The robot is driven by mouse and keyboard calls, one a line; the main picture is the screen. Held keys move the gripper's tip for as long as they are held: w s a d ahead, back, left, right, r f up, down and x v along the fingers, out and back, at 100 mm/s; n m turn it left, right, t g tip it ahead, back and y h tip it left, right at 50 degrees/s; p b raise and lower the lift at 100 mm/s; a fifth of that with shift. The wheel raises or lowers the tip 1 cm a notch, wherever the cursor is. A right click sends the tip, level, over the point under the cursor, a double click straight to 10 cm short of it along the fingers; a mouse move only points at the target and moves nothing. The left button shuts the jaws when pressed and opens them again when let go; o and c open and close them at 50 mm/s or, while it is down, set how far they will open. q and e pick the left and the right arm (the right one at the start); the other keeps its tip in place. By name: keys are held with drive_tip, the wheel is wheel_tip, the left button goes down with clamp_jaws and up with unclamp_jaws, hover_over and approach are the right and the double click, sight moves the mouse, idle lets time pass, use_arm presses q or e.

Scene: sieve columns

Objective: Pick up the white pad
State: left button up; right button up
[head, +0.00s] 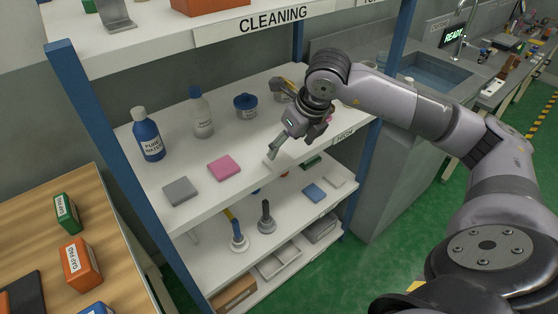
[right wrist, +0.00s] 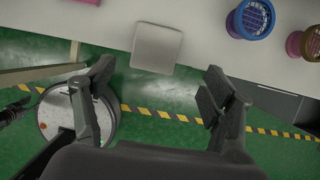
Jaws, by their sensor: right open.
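The white pad (right wrist: 157,47) lies flat at the front edge of the upper shelf in the right wrist view, a pale, slightly greyish square. In the head view only a small part of it (head: 270,162) shows beside the finger of my right gripper (head: 279,148). My right gripper (right wrist: 160,98) is open and empty, with the fingers spread wide. The pad lies beyond the fingertips, between their lines, and no contact shows. My left gripper is not in view.
A pink pad (head: 223,168) and a grey pad (head: 180,190) lie to the left on the same shelf (head: 205,206). Bottles and a blue tub (head: 246,106) stand behind. In the right wrist view, a blue round item (right wrist: 250,18) is right of the pad. A blue post (head: 390,80) stands at right.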

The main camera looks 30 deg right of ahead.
sight(280, 160)
drive_tip(key=shift+a+p+x, duration=0.15)
drive_tip(key=shift+p+x, duration=0.2)
drive_tip(key=shift+x, duration=1.25)
drive_tip(key=shift+a+p+x, duration=0.15)
drive_tip(key=shift+p+x, duration=0.15)
drive_tip(key=shift+x, duration=1.3)
drive_tip(key=shift+s, duration=0.1)
drive_tip(key=c, duration=0.8)
